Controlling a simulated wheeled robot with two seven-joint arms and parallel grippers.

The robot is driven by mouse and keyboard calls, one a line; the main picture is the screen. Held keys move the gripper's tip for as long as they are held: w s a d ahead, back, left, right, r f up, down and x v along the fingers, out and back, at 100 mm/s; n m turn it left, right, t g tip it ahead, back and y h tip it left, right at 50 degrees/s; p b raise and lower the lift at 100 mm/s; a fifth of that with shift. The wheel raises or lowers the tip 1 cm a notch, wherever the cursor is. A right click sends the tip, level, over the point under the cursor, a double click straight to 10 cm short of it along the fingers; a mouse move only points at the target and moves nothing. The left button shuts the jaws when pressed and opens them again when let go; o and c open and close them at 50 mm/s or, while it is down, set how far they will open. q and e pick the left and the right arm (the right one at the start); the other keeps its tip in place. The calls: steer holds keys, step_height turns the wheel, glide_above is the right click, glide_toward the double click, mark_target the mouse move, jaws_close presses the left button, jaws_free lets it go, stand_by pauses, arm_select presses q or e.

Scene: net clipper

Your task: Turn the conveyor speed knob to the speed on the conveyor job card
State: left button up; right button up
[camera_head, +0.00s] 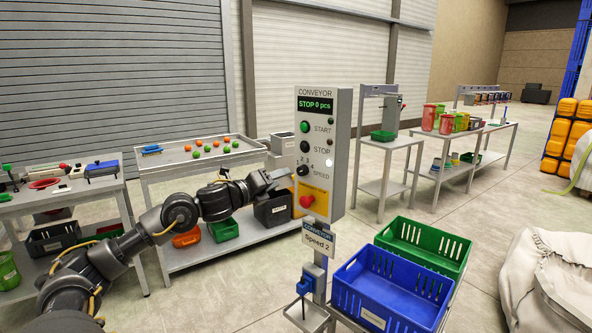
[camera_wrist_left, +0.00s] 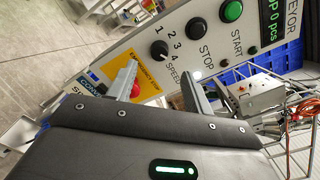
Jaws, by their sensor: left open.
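The conveyor control box (camera_head: 341,150) stands on a post, its display reading "STOP 0 pcs". Its black speed knob (camera_head: 303,170) sits below the black STOP button, with numbers 1 to 4 around it. The knob also shows in the wrist view (camera_wrist_left: 159,49); I cannot tell which number it points at. The job card (camera_head: 319,243) below the box reads "Speed 2". My left gripper (camera_head: 287,176) is open, just left of the box at about knob height. In the wrist view its fingers (camera_wrist_left: 158,86) are apart and empty, with the knob beyond them. My right gripper is out of view.
A red emergency stop button (camera_head: 306,201) on a yellow plate is below the knob. The green START button (camera_head: 305,127) is above STOP. Blue (camera_head: 393,286) and green (camera_head: 424,247) crates stand right of the post. A table (camera_head: 215,158) with coloured balls stands behind my left arm.

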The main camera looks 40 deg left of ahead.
mark_target(299, 171)
arm_select(q)
steer(key=w+p, duration=0.1)
steer(key=w, duration=0.1)
steer(key=w+p, duration=0.1)
steer(key=w, duration=0.4)
steer(key=shift+w+d+r+p, duration=0.1)
steer(key=shift+w+d+p, duration=0.2)
steer(key=shift+p, duration=0.1)
steer(key=shift+w, duration=0.4)
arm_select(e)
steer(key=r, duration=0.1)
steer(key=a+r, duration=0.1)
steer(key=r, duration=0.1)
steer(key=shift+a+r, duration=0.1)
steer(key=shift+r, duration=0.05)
arm_select(q)
steer(key=shift+a, duration=0.1)
steer(key=c, duration=1)
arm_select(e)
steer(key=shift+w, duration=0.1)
